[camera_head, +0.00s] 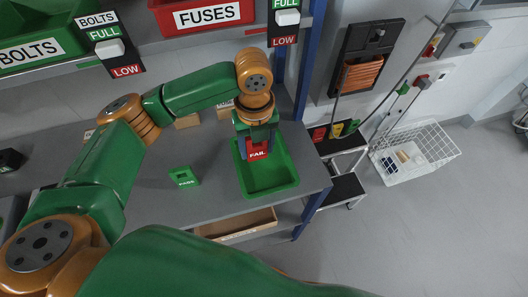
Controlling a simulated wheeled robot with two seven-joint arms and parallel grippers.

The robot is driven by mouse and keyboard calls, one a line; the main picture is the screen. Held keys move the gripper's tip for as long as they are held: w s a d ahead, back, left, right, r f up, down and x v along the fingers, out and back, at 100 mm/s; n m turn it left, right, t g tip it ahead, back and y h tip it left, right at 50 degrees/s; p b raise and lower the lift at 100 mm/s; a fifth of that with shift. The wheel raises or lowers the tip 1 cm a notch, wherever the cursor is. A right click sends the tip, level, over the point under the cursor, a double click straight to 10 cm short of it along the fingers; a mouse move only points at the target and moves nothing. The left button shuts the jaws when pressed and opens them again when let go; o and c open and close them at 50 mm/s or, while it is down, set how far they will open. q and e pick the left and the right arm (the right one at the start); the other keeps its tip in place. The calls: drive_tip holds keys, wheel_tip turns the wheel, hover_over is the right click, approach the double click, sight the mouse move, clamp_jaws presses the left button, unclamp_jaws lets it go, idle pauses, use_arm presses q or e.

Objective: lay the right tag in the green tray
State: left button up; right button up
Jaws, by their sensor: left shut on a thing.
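The green tray (282,184) sits on the grey workbench near its right end. My left gripper (257,146) points down over the far part of the tray. It is shut on a red tag (257,155) that reads FAIL. I cannot tell whether the tag touches the tray floor or hangs above it. A green tag (184,177) reading PASS lies on the bench to the left of the tray, apart from it. My right gripper is not in view.
The bench (215,200) is clear around the green tag. A green bin labelled BOLTS (35,35) and a red bin labelled FUSES (205,14) stand on the shelf above. A blue post (304,60) rises behind the tray. A white wire basket (413,155) is on the floor at right.

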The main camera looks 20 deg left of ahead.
use_arm(q)
drive_tip(key=shift+w+d+f, duration=0.25)
drive_tip(key=shift+w+f, duration=0.15)
drive_tip(key=shift+f, duration=0.2)
drive_tip(key=shift+w+d+f, duration=0.2)
drive_tip(key=shift+w+f, duration=0.2)
drive_tip(key=shift+f, duration=0.15)
wheel_tip(320, 180, down, 3)
drive_tip(key=shift+a+r+p, duration=0.1)
drive_tip(key=shift+p, duration=0.25)
drive_tip(key=shift+f, duration=0.2)
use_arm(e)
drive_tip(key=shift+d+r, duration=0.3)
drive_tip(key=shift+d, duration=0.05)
use_arm(q)
drive_tip(key=shift+f, duration=0.1)
drive_tip(key=o, duration=1.3)
drive_tip(key=shift+o, duration=0.2)
wheel_tip(320, 180, up, 12)
drive_tip(key=shift+b, duration=0.35)
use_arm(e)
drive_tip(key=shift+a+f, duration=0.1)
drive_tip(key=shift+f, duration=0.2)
